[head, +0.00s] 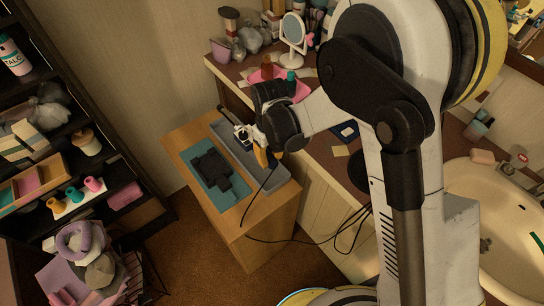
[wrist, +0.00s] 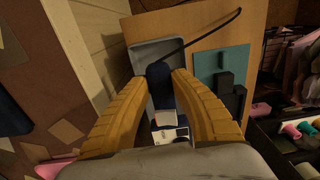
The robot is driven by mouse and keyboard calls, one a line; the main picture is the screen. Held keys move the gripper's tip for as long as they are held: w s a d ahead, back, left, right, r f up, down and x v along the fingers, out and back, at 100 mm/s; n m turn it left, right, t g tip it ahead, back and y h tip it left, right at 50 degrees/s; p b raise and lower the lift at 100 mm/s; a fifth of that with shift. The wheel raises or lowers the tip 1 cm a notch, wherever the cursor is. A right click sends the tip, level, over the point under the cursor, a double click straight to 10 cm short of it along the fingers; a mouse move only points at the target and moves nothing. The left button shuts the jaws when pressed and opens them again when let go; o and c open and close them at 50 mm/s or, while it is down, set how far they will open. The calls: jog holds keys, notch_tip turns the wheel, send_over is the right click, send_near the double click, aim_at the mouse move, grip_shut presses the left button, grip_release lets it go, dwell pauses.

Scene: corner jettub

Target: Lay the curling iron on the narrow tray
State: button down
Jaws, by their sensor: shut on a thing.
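The curling iron (wrist: 160,88) is held between the yellow fingers of my gripper (wrist: 162,95). Its dark handle and pale lower part show in the wrist view, with a black cord running off to the upper right. In the head view my gripper (head: 261,155) is over the narrow grey tray (head: 279,181), and a dark and pale part of the curling iron (head: 242,134) shows beside the fingers. The narrow tray (wrist: 139,54) lies beyond and below the iron in the wrist view. Whether the iron touches the tray is unclear.
The tray lies on a small wooden cabinet (head: 258,232) beside a teal mat (head: 226,200) bearing a black object (head: 211,169). The cord trails over the cabinet's front toward the right. A crowded vanity counter stands behind, a sink (head: 505,205) right, and full shelves left.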

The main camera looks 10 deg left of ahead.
jog(key=b, duration=0.4)
send_over(271, 179)
notch_tip(271, 179, down, 4)
jog(key=shift+f, duration=0.15)
jog(key=shift+f+b, duration=0.75)
jog(key=shift+f, duration=1.8)
jog(key=c, duration=1.1)
grip_release()
notch_tip(271, 179, up, 12)
jog(key=shift+s+r, duration=0.1)
